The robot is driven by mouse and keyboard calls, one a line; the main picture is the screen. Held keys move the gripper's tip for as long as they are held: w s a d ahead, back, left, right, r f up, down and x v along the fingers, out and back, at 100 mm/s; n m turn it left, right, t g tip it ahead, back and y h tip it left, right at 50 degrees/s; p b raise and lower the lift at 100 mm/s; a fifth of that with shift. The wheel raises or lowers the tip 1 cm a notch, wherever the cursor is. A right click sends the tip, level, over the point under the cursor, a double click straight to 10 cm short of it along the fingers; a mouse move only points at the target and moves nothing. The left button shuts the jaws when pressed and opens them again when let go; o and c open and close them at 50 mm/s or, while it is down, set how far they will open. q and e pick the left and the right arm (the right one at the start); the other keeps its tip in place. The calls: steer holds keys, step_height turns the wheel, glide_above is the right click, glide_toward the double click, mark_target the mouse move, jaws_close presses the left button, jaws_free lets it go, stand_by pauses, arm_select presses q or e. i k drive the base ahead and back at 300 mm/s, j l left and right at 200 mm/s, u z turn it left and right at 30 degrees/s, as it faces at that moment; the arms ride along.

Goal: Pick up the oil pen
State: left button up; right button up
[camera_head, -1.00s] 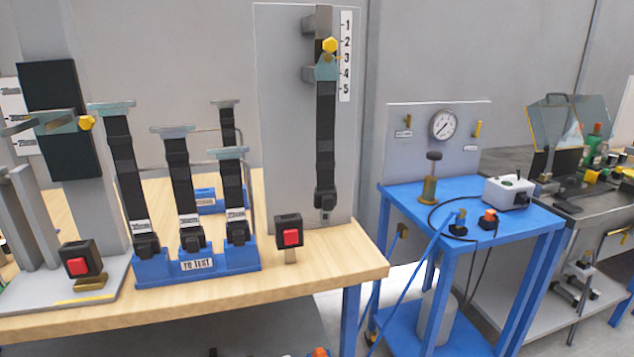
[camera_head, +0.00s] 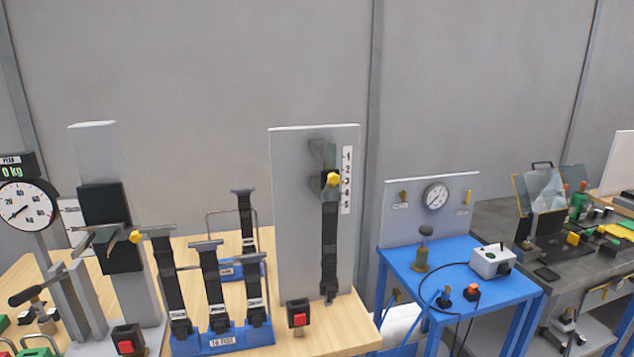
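I cannot make out an oil pen for certain in the head view. Small tools and green and yellow items (camera_head: 598,238) lie on the dark bench at the far right, too small to tell apart. Neither of my grippers is in view.
A dial scale (camera_head: 25,205) stands far left. A blue table (camera_head: 402,262) with a gauge panel (camera_head: 410,212) and white box (camera_head: 492,261) stands right of it.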

mark_target(36, 302)
steer(key=u, duration=0.5)
steer(key=i+j+u, duration=0.1)
steer(key=u, duration=0.25)
steer(key=i+j+u, duration=0.1)
steer(key=j+u, duration=0.25)
steer(key=i+u, duration=0.15)
steer(key=u, duration=0.2)
steer(key=i+j, duration=0.25)
